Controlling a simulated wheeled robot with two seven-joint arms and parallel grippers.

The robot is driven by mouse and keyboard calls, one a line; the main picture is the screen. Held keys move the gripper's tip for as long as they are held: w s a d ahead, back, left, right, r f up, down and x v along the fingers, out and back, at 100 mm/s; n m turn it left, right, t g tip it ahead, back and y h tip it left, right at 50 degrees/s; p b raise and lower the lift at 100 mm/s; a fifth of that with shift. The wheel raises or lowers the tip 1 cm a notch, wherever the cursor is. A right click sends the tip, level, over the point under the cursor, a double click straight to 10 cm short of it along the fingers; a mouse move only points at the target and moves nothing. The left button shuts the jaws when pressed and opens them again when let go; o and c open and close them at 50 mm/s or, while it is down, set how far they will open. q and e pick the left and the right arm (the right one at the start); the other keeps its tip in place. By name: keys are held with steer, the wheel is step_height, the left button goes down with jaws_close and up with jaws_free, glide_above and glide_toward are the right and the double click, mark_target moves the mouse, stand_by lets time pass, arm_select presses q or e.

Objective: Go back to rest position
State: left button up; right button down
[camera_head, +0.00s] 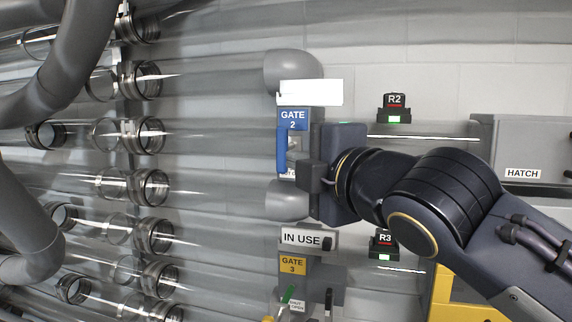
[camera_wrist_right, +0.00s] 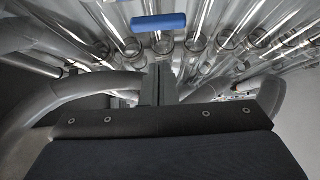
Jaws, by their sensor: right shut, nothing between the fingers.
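My right gripper (camera_head: 309,178) is at the Gate 2 unit, its dark fingers pointing left. In the right wrist view the fingers (camera_wrist_right: 160,84) are together, with nothing between them. The blue handle (camera_head: 281,150) of Gate 2 stands upright just left of the fingertips; I cannot tell whether they touch. A blue bar, seemingly this handle (camera_wrist_right: 159,22), shows beyond the fingers in the right wrist view. The blue Gate 2 label (camera_head: 293,119) is above, and the fingers partly cover the unit's lower part. My left gripper is not in view.
Gate 3 (camera_head: 292,265) with a green handle (camera_head: 287,295) and an "IN USE" sign (camera_head: 302,239) sits below my right gripper. Clear tubes with metal collars (camera_head: 152,187) fill the left. Thick grey pipes (camera_head: 65,60) curve at far left. A hatch box (camera_head: 522,150) is right.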

steer(key=s+a+v, duration=0.1)
steer(key=v, duration=0.4)
steer(key=s+d+f+m+g+h, duration=0.1)
steer(key=d+f+m+g+h, duration=0.1)
steer(key=d+f+m, duration=0.45)
steer(key=d+f+m+g+h, duration=0.1)
steer(key=d+f+m, duration=0.15)
steer(key=f, duration=0.75)
steer(key=s+d+f+m+g+h, duration=0.1)
steer(key=d+f+m+g+h, duration=0.1)
steer(key=d+f+m, duration=0.45)
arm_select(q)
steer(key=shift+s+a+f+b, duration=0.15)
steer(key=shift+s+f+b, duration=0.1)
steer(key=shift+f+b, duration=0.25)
arm_select(e)
steer(key=s+f+m+g, duration=0.2)
steer(key=s+f+m, duration=0.3)
steer(key=f, duration=0.6)
steer(key=s+f+m+g, duration=0.3)
steer(key=s+f+m, duration=0.1)
steer(key=s+f, duration=0.5)
step_height(320, 180, down, 2)
steer(key=shift+f+m+y, duration=0.2)
steer(key=shift+m+y, duration=0.1)
steer(key=shift+m, duration=0.05)
